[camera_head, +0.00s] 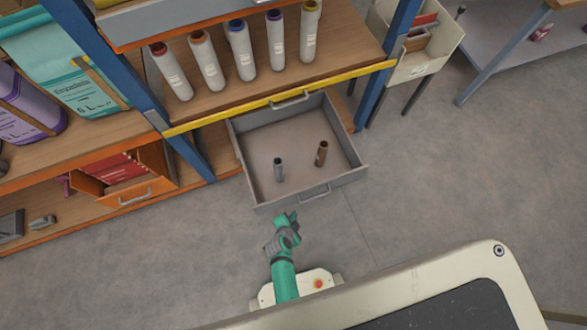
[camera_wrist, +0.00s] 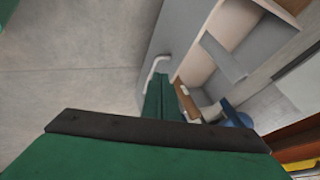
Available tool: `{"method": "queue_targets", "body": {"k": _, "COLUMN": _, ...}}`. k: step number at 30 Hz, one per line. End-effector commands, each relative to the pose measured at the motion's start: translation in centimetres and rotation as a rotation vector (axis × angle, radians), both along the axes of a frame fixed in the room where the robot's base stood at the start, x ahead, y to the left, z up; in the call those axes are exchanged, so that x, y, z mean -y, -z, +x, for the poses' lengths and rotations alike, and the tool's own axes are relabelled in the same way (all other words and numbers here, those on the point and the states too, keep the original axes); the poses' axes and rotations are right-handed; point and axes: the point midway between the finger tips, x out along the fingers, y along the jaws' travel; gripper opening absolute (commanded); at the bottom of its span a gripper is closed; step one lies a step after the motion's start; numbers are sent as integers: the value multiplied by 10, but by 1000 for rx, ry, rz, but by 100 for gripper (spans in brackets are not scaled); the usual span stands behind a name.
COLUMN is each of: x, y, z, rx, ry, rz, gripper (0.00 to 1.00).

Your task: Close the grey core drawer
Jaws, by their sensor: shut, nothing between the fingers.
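The grey core drawer (camera_head: 345,181) is pulled out below the yellow-edged shelf. My gripper (camera_head: 288,216) is shut and empty, just in front of the drawer front, left of the handle in the head view. In the wrist view my green fingers (camera_wrist: 160,88) are close to the handle; I cannot tell whether they touch the drawer.
Several capped tubes (camera_head: 242,50) stand on the shelf above. An orange drawer (camera_head: 125,190) holding red items is at left, beyond a blue post (camera_head: 186,155). A light bin (camera_head: 415,62) stands at right. The floor (camera_head: 430,170) right of the drawer is clear.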

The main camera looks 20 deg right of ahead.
Motion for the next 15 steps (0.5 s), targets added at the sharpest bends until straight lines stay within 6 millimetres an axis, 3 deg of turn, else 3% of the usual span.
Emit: {"method": "queue_targets", "body": {"k": 15, "x": 24, "y": 57, "z": 37, "rx": 1, "ry": -3, "rz": 1, "gripper": 0}}
